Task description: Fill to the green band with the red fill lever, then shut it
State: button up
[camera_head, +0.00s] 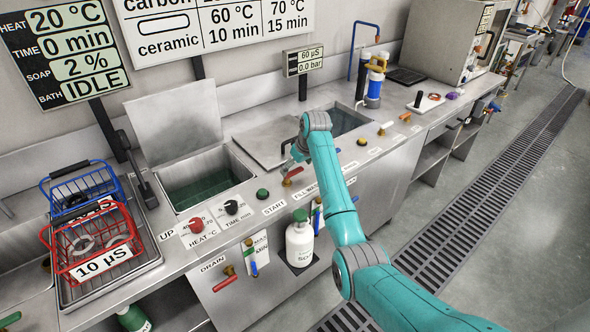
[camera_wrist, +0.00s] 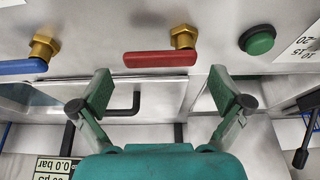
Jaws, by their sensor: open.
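The red fill lever (camera_wrist: 160,58) sits on a brass valve and lies crosswise in the wrist view. It shows small in the head view (camera_head: 292,172), above the FILL label. My gripper (camera_wrist: 163,92) is open and empty, its two fingers apart just short of the lever. They do not appear to touch it. In the head view my gripper is mostly hidden behind my wrist. The open tank (camera_head: 203,160) at left has a dark green inside; I cannot make out a separate green band or a liquid level there.
A blue lever (camera_wrist: 22,66) and a green button (camera_wrist: 260,40) flank the red lever. Another red lever (camera_head: 225,283) is by DRAIN. A white bottle (camera_head: 300,244) hangs on the front. Red (camera_head: 60,262) and blue (camera_head: 75,180) baskets stand left. The display (camera_head: 76,48) reads IDLE.

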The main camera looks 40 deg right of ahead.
jog(key=shift+x, duration=0.85)
jog(key=c, duration=1.4)
jog(key=shift+w+n+y, duration=0.25)
jog(key=shift+n+y, duration=0.1)
jog(key=shift+n, duration=0.55)
jog(key=shift+w+n+y, duration=0.25)
jog(key=shift+n+y, duration=0.1)
jog(key=shift+n, duration=0.55)
jog(key=shift+c, duration=0.2)
jog(key=o, duration=1.4)
jog(key=shift+o, duration=0.2)
jog(key=shift+d+r, duration=0.1)
jog(key=v, duration=1.2)
